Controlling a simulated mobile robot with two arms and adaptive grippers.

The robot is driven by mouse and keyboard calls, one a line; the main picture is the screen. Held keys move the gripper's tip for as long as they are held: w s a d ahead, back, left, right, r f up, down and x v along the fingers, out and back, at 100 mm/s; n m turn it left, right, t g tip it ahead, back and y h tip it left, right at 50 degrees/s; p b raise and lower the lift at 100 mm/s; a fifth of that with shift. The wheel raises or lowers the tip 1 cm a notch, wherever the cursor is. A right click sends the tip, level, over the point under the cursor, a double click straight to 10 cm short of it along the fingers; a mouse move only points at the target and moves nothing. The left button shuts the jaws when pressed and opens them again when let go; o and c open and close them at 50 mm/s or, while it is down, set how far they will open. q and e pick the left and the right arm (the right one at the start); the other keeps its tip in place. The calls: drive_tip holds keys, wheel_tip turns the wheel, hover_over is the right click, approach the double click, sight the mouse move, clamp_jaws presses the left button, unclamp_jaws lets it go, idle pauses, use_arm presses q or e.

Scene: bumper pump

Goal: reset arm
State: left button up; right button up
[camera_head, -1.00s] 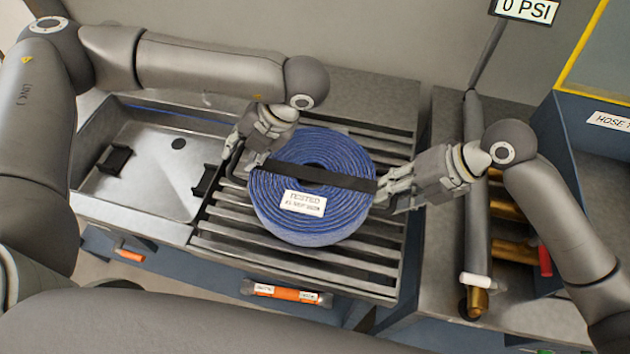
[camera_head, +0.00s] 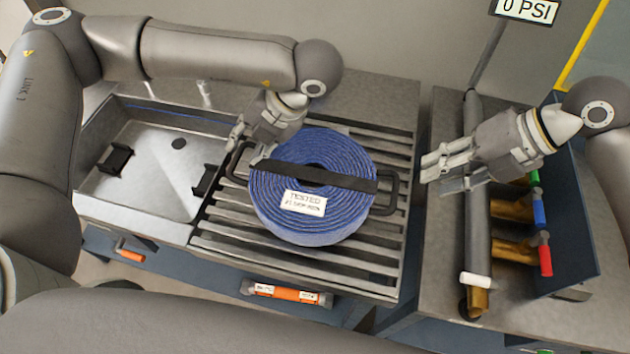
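My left gripper (camera_head: 246,148) is over the upper left edge of a rolled blue hose (camera_head: 330,222), near the left handle of its black strap (camera_head: 322,176). Whether its fingers touch that handle, and whether they are closed, I cannot tell. The hose roll lies flat on a slatted metal rack and carries a white "TESTED" tag (camera_head: 304,202). My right gripper (camera_head: 432,172) is apart from the roll, to its right, above the grey upright pipe. Its fingers look spread, with nothing between them. The strap's right handle (camera_head: 391,190) is free.
A metal sink (camera_head: 150,204) is at the left. The slatted rack (camera_head: 250,262) has bare slats around the roll. At the right, a grey pipe (camera_head: 477,235) and brass valves with red (camera_head: 545,258), blue and green ends stand beneath my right arm. A "0 PSI" sign is at the top.

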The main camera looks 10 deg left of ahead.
drive_tip(key=shift+d+r, duration=0.2)
drive_tip(key=shift+r, duration=0.15)
idle(0.3)
